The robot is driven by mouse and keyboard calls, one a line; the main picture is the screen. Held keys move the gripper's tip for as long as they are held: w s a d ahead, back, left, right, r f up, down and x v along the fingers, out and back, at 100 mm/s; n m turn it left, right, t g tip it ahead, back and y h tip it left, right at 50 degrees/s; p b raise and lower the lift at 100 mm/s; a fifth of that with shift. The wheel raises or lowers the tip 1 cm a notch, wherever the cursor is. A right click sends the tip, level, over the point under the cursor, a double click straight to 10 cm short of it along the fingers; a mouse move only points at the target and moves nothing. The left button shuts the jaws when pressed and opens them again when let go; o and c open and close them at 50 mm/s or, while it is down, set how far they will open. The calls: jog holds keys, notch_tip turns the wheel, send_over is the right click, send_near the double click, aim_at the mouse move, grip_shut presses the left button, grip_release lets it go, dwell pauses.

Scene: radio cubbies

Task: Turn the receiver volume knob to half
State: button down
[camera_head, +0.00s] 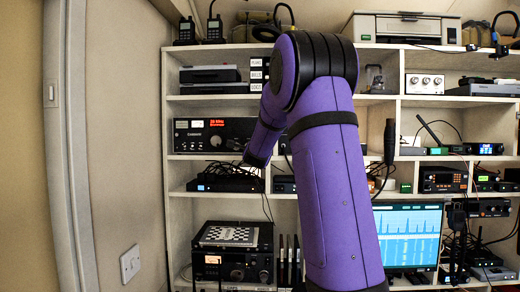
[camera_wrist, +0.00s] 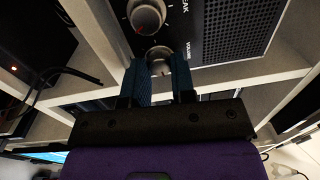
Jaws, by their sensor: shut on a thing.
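The receiver is a black unit with a lit red display (camera_head: 216,123) on a middle shelf in the head view; my purple arm hides its right part. In the wrist view its dark front panel (camera_wrist: 215,35) shows a speaker grille and two silver knobs. The volume knob (camera_wrist: 158,53), beside the lettering "VOLUME", sits between the two blue fingers of my gripper (camera_wrist: 160,66). My gripper is shut on this knob. The knob's pointer setting cannot be made out. My fingers and the volume knob are hidden in the head view.
Another silver knob (camera_wrist: 146,15) with dial marks is close beyond the volume knob. White shelf edges (camera_wrist: 90,35) and a black cable (camera_wrist: 60,75) lie near the gripper. A chessboard (camera_head: 229,236) rests on equipment below; a lit monitor (camera_head: 408,235) stands at lower right.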

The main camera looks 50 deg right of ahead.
jog(key=m, duration=1.1)
jog(key=shift+f+g, duration=0.1)
jog(key=shift+g, duration=0.3)
jog(key=c, duration=1.2)
grip_release()
jog(key=shift+a, duration=0.15)
jog(key=v, duration=1)
jog(key=shift+s+a+f, duration=0.15)
jog(key=shift+s+a, duration=0.05)
jog(key=shift+a, duration=0.05)
jog(key=shift+a, duration=0.1)
